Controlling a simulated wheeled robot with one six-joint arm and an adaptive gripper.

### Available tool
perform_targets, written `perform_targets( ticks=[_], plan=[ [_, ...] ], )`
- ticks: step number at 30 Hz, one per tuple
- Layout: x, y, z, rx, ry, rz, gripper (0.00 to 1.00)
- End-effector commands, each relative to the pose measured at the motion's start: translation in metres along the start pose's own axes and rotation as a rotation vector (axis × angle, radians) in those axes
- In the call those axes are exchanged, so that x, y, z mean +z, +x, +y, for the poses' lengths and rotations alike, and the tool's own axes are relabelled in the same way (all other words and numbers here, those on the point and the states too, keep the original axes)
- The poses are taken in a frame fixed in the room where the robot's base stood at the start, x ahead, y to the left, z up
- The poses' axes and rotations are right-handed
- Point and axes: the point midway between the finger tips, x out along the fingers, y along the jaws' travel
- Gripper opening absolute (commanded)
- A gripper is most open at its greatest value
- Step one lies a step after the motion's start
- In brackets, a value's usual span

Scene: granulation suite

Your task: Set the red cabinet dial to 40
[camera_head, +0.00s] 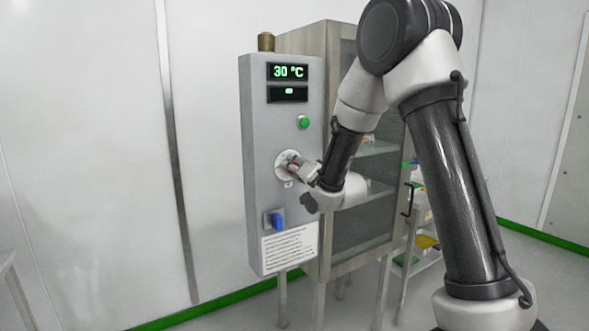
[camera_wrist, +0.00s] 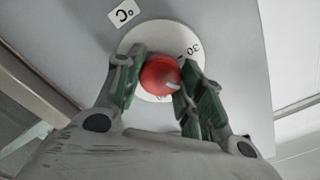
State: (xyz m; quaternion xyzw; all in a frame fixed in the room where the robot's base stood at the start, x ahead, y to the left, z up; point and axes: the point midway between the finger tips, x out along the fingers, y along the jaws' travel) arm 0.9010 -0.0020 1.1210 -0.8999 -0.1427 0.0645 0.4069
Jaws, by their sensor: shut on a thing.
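The red dial (camera_wrist: 160,75) sits on a round white scale plate (camera_wrist: 148,36) on the cabinet's grey control panel (camera_head: 258,120). In the wrist view my gripper (camera_wrist: 158,80) has its two green-padded fingers on either side of the dial, shut on it. A white mark shows on the dial's face, and a "30" is printed on the plate to the right. In the head view my gripper (camera_head: 300,168) reaches the panel from the right and hides most of the dial. The green display (camera_head: 288,72) above reads 30 °C.
A green button (camera_head: 304,122) is above the dial and a blue switch (camera_head: 277,221) below it. A printed notice (camera_head: 289,248) is at the panel's bottom. A glass-doored cabinet (camera_head: 314,42) stands behind the panel, and a shelf cart (camera_head: 428,243) is to the right.

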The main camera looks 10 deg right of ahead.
Motion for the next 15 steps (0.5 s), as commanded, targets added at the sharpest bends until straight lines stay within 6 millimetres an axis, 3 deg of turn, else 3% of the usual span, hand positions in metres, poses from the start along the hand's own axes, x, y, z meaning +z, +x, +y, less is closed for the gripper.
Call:
perform_targets(
  ticks=[15],
  plan=[
    [0.0000,-0.0003,0.0009,0.002,0.041,0.000,0.14]
  ],
)
